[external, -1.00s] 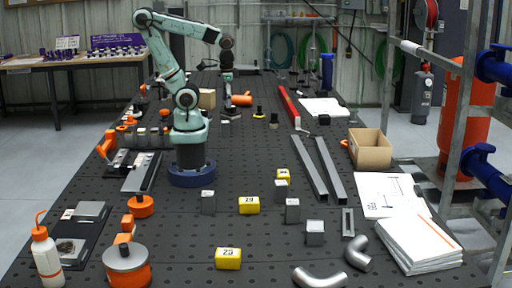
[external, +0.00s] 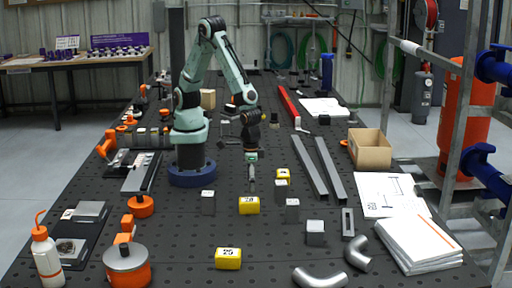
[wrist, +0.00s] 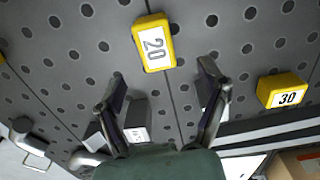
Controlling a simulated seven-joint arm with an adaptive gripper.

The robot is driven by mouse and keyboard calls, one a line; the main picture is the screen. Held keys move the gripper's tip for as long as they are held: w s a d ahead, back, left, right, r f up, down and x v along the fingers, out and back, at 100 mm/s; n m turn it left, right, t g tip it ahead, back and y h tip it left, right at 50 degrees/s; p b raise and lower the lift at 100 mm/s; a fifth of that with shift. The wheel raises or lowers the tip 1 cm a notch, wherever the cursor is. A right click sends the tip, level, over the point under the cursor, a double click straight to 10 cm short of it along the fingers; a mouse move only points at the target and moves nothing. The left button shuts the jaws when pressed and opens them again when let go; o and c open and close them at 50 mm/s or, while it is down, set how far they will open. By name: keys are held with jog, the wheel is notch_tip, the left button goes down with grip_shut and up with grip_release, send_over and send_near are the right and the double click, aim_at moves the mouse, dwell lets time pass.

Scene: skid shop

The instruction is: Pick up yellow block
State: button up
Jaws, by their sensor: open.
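Three yellow blocks with white number labels stand on the dark perforated table. One yellow block (external: 249,205) is near the table's middle, another (external: 283,175) is farther back to the right, and a third (external: 228,259) is nearer the camera. My gripper (external: 252,184) points down above the table, just behind the middle block. The wrist view shows its two fingers (wrist: 162,76) apart with nothing held between them. There, a yellow block marked 20 (wrist: 139,29) lies beyond the fingertips, and one marked 30 (wrist: 299,79) is to the right. A sliver of yellow shows at the left edge.
Small grey blocks (external: 292,211) stand around the yellow ones; one (wrist: 138,113) shows between the fingers in the wrist view. Long grey bars (external: 331,170) and a cardboard box (external: 370,158) are to the right. Curved pipes (external: 320,278) lie in front. An orange-based cylinder (external: 127,270) is front left.

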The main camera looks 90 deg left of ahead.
aim_at(249, 200)
jog(key=shift+s+d+f, duration=0.2)
jog(key=shift+s+f, duration=0.1)
notch_tip(249, 200, down, 6)
jog(key=shift+f, duration=0.15)
jog(key=c, duration=1.3)
